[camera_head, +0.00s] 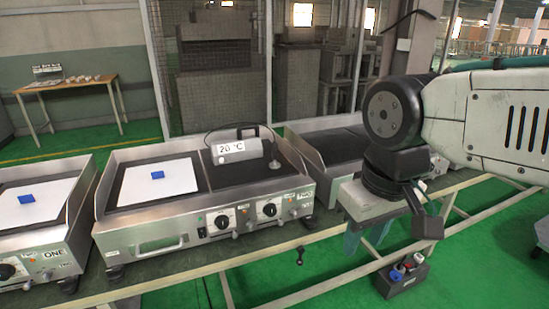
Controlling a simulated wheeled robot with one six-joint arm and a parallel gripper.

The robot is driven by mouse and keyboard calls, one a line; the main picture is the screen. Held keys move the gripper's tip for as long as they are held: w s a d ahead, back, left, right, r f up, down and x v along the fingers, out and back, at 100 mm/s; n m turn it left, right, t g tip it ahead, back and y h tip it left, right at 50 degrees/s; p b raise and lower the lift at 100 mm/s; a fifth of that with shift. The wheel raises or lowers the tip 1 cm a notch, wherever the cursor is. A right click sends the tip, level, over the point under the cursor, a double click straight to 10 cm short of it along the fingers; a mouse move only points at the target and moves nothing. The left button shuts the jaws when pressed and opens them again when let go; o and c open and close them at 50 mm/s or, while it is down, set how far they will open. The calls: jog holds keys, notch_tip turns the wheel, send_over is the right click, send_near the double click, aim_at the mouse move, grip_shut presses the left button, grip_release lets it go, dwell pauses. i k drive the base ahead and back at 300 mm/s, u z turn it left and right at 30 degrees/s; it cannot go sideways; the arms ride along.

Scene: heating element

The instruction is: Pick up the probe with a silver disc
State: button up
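The probe with a silver disc (273,160) stands on the right part of the middle griddle, beside the thermometer. The thermometer (231,152) is a grey box reading 20 °C, with a dark handle and a thin cable arching over it. My gripper (368,243) points down to the right of the middle griddle, in front of the right griddle and apart from the probe. Its two bluish fingers look spread, with nothing seen between them.
The middle griddle (160,234) has knobs in front and a white sheet (157,182) with a blue piece (157,175). Griddles stand at left (36,246) and right (330,146). A small box of bottles (402,276) sits below my gripper. A wooden table (66,88) stands behind.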

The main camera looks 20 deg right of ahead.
aim_at(273, 165)
jog(key=k, duration=0.55)
jog(key=u, duration=0.7)
jog(key=i, duration=1.7)
jog(key=z, duration=0.6)
